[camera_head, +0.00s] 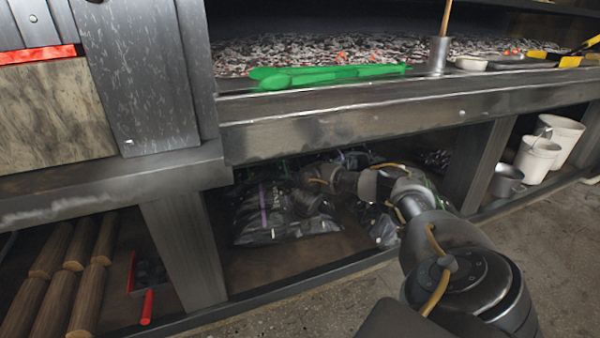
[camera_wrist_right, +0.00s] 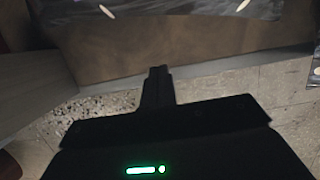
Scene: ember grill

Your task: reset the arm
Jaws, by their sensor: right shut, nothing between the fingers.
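My right arm (camera_head: 470,285) comes in from the lower right and reaches into the middle lower bay under the grill. Its dark wrist and gripper end (camera_head: 312,203) is in front of the plastic charcoal bags (camera_head: 265,215), and its fingers are hard to make out there. In the right wrist view my right gripper (camera_wrist_right: 158,75) is shut, with its fingers together and nothing between them. My left gripper is in neither view.
Green tongs (camera_head: 330,75) lie on the grill ledge above my arm. Posts (camera_head: 182,250) frame the bay. Logs (camera_head: 75,260) and a red-handled tool (camera_head: 147,300) are at lower left. White buckets (camera_head: 540,158) and a metal pot (camera_head: 507,181) stand at right.

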